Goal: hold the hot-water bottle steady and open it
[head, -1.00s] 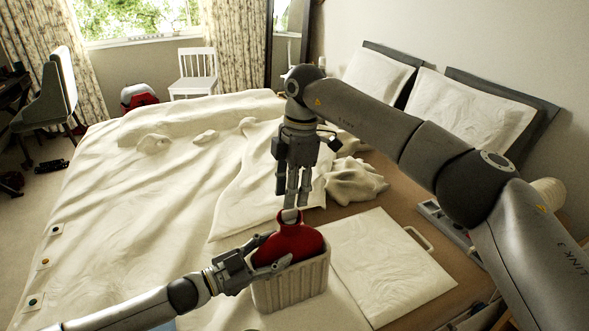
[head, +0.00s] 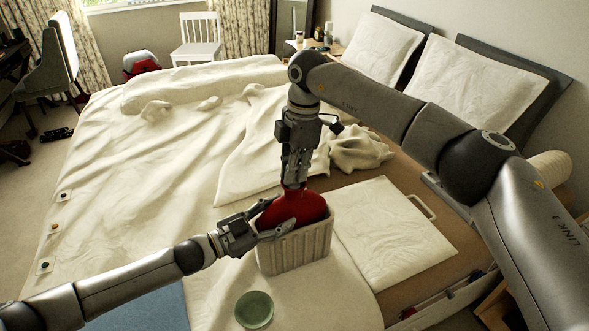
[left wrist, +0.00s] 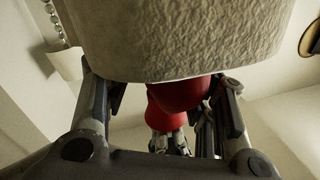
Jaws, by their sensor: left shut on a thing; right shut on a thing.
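The red hot-water bottle (head: 300,208) stands upright in a cream ribbed basket (head: 293,252) on the bed. My left gripper (head: 279,220) reaches in from the left and is shut on the bottle's body above the basket rim. My right gripper (head: 294,184) points straight down and is shut around the bottle's top, where its fingers hide the stopper. In the left wrist view, the red bottle (left wrist: 180,97) shows between my left fingers, with my right gripper (left wrist: 170,143) at its top. The pale basket wall (left wrist: 175,35) fills the upper part of that view.
A green round dish (head: 254,309) lies in front of the basket. A flat white folded cloth or board (head: 390,238) lies just right of it. Crumpled bedding (head: 358,150) and pillows (head: 455,90) are behind. The bed's left side is mostly clear.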

